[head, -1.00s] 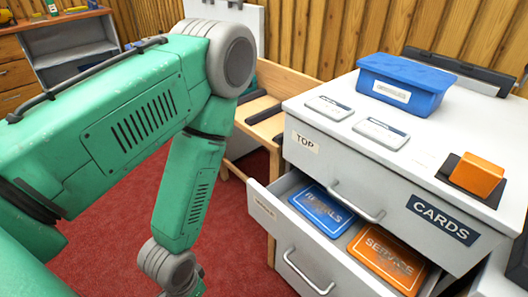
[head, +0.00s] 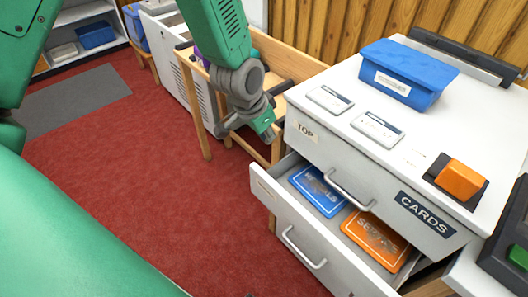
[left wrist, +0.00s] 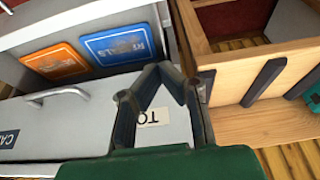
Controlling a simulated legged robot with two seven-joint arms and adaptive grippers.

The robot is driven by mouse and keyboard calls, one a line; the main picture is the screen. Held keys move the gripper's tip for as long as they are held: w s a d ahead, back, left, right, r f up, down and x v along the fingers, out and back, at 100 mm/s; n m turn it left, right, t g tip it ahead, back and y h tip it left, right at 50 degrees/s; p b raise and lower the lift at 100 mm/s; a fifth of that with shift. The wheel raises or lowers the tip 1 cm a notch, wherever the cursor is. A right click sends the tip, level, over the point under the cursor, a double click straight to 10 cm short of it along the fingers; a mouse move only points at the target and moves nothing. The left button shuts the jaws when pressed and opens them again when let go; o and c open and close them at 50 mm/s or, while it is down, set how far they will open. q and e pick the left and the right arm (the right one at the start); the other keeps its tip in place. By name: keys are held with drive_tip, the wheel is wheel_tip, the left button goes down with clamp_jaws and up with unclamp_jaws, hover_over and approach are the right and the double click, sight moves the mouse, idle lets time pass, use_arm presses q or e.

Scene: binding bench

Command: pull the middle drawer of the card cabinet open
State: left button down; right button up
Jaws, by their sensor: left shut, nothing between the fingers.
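The card cabinet (head: 300,152) is grey-white, with a TOP label and a CARDS plate on its upper front. Its middle drawer (head: 288,217) stands pulled out below the shut top drawer. Inside lie a blue card (head: 319,189) and an orange card (head: 376,239). The middle drawer's handle (head: 303,248) is bare. My left gripper (head: 268,132) is shut and empty, beside the cabinet's left top corner and apart from the handle. In the left wrist view its fingers (left wrist: 158,72) are in front of the TOP label (left wrist: 152,117). My right gripper is not in view.
A blue bin (head: 405,75), two white label plates and an orange block (head: 460,180) on a dark base sit on the cabinet top. A wooden frame (head: 290,65) stands behind my left gripper. Red carpet (head: 150,170) left of the cabinet is clear.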

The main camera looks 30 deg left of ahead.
use_arm(q)
drive_tip(key=b, duration=0.1)
approach(269, 170)
drive_tip(key=w+d+f, duration=0.2)
drive_tip(key=w+f, duration=0.3)
drive_tip(key=s, duration=0.1)
drive_tip(key=s+a+r, duration=0.1)
drive_tip(key=s, duration=0.1)
drive_tip(key=shift+s+a, duration=0.1)
drive_tip(key=shift+a, duration=0.15)
drive_tip(key=shift+s+a+f, duration=0.1)
drive_tip(key=shift+s, duration=0.15)
drive_tip(key=shift+s, duration=0.15)
